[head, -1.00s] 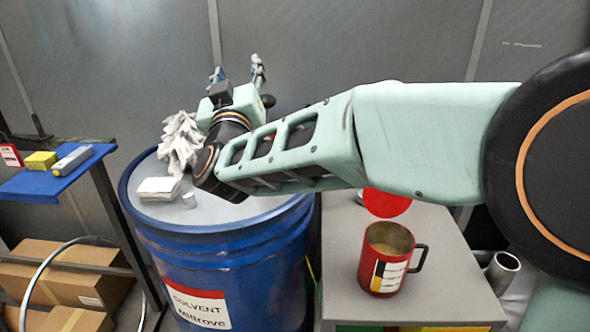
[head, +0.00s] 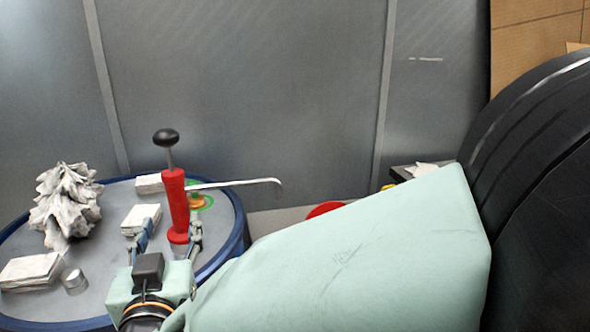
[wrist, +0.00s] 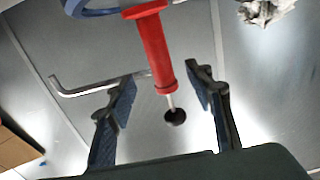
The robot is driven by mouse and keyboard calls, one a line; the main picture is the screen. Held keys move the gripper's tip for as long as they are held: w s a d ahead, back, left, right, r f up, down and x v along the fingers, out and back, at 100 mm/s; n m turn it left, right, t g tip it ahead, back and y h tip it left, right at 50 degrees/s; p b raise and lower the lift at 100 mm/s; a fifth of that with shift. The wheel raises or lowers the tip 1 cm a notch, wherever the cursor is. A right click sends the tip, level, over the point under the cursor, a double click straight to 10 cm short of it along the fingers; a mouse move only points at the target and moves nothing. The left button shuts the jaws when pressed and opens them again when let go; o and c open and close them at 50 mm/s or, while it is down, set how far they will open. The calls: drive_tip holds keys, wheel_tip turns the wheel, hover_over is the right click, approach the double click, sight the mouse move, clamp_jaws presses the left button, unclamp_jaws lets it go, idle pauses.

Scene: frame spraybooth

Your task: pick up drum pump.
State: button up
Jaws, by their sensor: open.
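The drum pump (head: 175,205) has a red body, a black ball knob on a grey rod, and a thin bent grey spout to the right. It stands upright on the blue drum's lid. In the wrist view the pump (wrist: 155,50) appears upside down, with its knob low between the fingers. My gripper (head: 170,237) is open, its fingers on either side of the pump's lower body in the head view. In the wrist view my gripper (wrist: 163,95) shows gaps on both sides of the pump. Whether any finger touches it, I cannot tell.
The drum lid (head: 105,262) also bears crumpled white cloth (head: 65,205), several white stacks such as one at the left (head: 30,270), and a small metal cylinder (head: 75,282). A grey wall (head: 240,90) stands behind. A red disc (head: 325,208) shows past my arm.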

sight(176, 205)
drive_tip(key=x, duration=0.4)
drive_tip(key=shift+f, duration=0.1)
drive_tip(key=shift+f+b+x, duration=0.2)
drive_tip(key=shift+b+x, duration=0.05)
drive_tip(key=shift+x, duration=1.3)
drive_tip(key=shift+f+b+x, duration=0.2)
drive_tip(key=shift+x, duration=1.35)
drive_tip(key=shift+d, duration=0.15)
drive_tip(key=shift+c, duration=0.4)
clamp_jaws()
drive_tip(key=shift+r, duration=0.35)
